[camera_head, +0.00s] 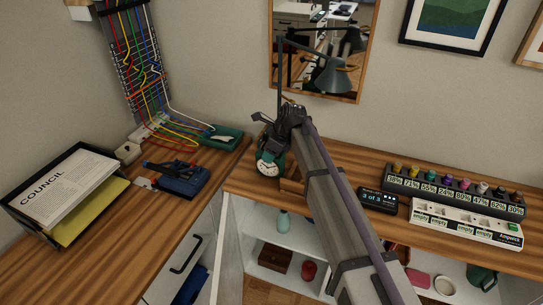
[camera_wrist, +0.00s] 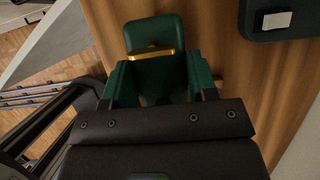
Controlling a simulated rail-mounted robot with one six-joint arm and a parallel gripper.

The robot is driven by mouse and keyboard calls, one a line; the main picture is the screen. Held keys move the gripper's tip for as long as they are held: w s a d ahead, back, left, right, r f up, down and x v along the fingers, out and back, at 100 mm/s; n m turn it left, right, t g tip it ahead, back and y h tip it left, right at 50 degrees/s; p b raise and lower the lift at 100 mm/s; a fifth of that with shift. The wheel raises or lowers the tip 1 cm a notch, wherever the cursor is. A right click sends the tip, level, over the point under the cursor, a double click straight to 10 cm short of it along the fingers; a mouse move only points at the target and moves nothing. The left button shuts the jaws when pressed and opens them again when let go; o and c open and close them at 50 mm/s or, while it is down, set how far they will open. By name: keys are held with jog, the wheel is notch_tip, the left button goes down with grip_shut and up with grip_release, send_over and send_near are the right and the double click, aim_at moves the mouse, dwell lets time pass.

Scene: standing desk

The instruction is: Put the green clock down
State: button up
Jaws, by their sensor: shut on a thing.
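The green clock (camera_head: 270,163) has a round white face and is near the desk corner, at the front edge of the back desk top. My gripper (camera_head: 275,143) is shut on it from above. In the wrist view the clock's green body (camera_wrist: 158,80) with a gold bar is between the fingers of my gripper (camera_wrist: 160,90). I cannot tell whether the clock's underside touches the wood. My gripper and arm hide part of the clock and the desk behind it.
A grey lamp (camera_head: 334,76) stands behind my arm. A small display (camera_head: 377,200) and a power strip (camera_head: 465,223) are to the right. Open shelves (camera_head: 250,232) are below.

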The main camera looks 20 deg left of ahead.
jog(key=shift+f, duration=0.1)
jog(key=o, duration=1.4)
jog(key=shift+r, duration=0.4)
jog(key=p+v, duration=1.1)
jog(key=shift+d+r, duration=0.1)
jog(key=shift+r, duration=0.15)
jog(key=shift+d, duration=0.15)
